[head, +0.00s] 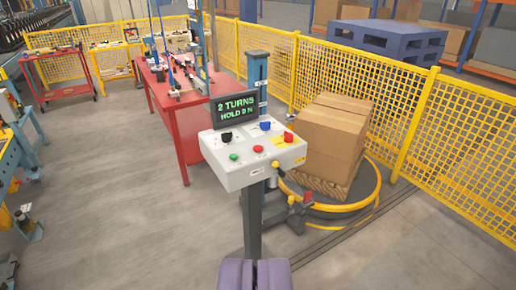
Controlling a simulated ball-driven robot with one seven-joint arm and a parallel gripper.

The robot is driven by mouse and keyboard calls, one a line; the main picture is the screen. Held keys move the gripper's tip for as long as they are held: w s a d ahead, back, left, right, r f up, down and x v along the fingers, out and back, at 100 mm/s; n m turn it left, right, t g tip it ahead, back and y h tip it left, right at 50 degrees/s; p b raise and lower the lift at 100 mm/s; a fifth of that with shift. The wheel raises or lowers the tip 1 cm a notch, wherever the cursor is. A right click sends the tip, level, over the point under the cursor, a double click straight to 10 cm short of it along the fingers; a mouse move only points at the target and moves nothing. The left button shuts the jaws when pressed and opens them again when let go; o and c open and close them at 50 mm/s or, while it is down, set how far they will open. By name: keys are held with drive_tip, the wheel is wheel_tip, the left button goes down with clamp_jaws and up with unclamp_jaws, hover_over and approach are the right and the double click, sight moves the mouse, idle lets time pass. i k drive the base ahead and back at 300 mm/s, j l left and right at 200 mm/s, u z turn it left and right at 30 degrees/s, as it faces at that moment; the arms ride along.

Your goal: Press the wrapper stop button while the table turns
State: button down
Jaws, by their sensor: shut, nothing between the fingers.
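The wrapper's control box (225,176) stands on a dark post in the middle of the head view. Its sloped top carries a green button (233,156), a red button (258,149), another red control (288,136) by a yellow label, and black and blue knobs. The labels are too small to read, so I cannot tell which is the stop. A screen (235,109) reads "2 TURNS" over a "HOLD" line. The turntable (345,208), with a yellow rim, bears cartons (333,140) on a wooden pallet. My gripper (255,264) is shut and empty, low in front of the post, apart from the box.
A yellow mesh fence (455,150) runs behind the turntable on the right. A red workbench (180,125) with tools stands behind the box, left. A red cart (62,75) is far left. Grey floor is open to the left.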

sight(257, 148)
drive_tip(key=i+l+u, duration=0.1)
drive_tip(key=i, duration=0.35)
drive_tip(key=i+l, duration=0.2)
drive_tip(key=i, duration=0.25)
drive_tip(key=i+l+u, duration=0.15)
drive_tip(key=i, duration=0.3)
drive_tip(key=i+l, duration=0.3)
drive_tip(key=i, duration=0.15)
drive_tip(key=i+l+u, duration=0.15)
drive_tip(key=i, duration=0.3)
